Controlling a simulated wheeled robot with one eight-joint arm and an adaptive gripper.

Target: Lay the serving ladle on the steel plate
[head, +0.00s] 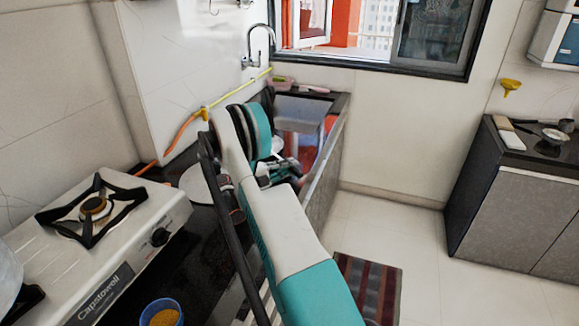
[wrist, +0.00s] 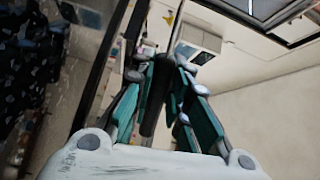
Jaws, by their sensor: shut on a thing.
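My gripper (wrist: 165,75) is shut on the dark handle of the serving ladle (wrist: 153,108) in the wrist view. A thin shaft runs up from between the fingers toward the top edge. The ladle's bowl cannot be made out. In the head view my gripper (head: 279,172) is partly hidden behind my arm, over the sink side of the counter. A pale round disc, seemingly the steel plate (head: 194,184), lies on the dark counter left of my arm. My arm covers part of it, and the gripper is apart from it, to its right.
A white gas stove (head: 128,245) stands at the left, with a blue bowl of yellow powder (head: 162,314) in front. A tap (head: 258,45) rises at the back by the sink. A striped mat (head: 372,290) lies on the floor. A dark-topped cabinet (head: 515,200) stands at the right.

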